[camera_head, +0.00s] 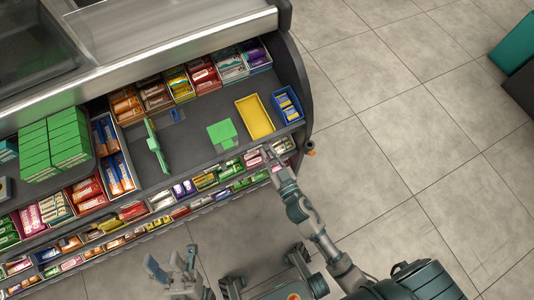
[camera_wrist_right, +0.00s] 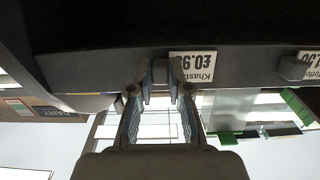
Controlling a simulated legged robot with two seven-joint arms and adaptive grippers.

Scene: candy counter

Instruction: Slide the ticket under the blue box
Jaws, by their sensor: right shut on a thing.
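The blue box (camera_head: 294,121) stands at the counter's right end in the head view, with small packets inside. A white price ticket (camera_wrist_right: 192,66) reading "Khasta" is on the dark shelf edge in the right wrist view, upside down. My right gripper (camera_head: 268,153) is at the counter's front edge, below the yellow tray and left of the blue box. In the wrist view, my right gripper (camera_wrist_right: 158,80) is shut on a small grey tab beside the ticket. My left gripper (camera_head: 172,260) is open and empty in front of the counter, low in the head view.
A yellow tray (camera_head: 254,117) is just left of the blue box. Another ticket (camera_wrist_right: 310,62) and grey tab (camera_wrist_right: 291,68) sit further along the edge. Candy boxes line the back and front.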

